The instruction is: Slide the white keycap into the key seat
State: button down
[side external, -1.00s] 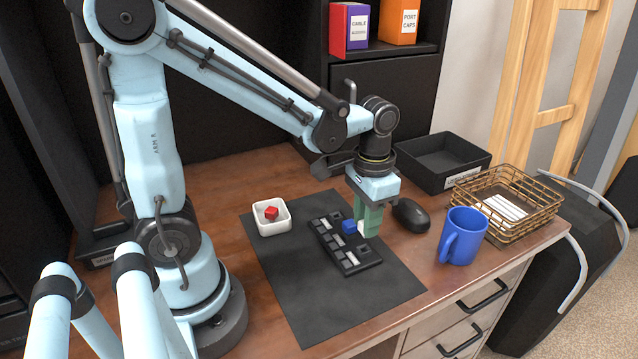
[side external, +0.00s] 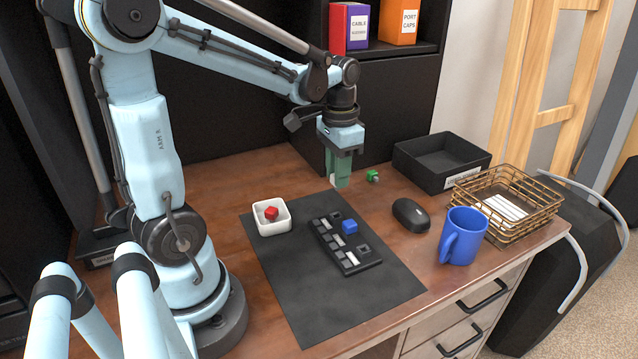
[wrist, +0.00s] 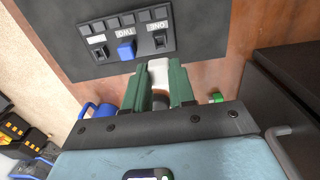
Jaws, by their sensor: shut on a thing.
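My gripper (side external: 342,180) is shut on the white keycap (wrist: 158,68), held above the mat's far edge, clear of the key board. In the side view the white keycap (side external: 340,185) shows only as a pale sliver below the green fingers. The black key board (side external: 371,263) lies on the mat with a blue keycap (side external: 350,226) on it. In the wrist view the board (wrist: 135,62) has the blue keycap (wrist: 126,51) in the middle, by the label TWO. A dark, uncapped key seat (wrist: 160,40) is to its right, by the label ONE.
A white dish (side external: 272,229) holds a red keycap (side external: 271,213). A green keycap (side external: 373,176) lies on the desk behind the mat. A black mouse (side external: 410,215), blue mug (side external: 463,237), wire basket (side external: 508,227) and black tray (side external: 440,181) stand right. The mat's front (side external: 310,305) is clear.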

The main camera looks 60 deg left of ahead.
jog(key=shift+f, duration=2.8)
jog(key=shift+f, duration=1.25)
jog(key=c, duration=0.9)
grip_release()
jog(key=shift+o, duration=0.2)
jog(key=shift+r, duration=0.1)
jog(key=shift+r, duration=2.45)
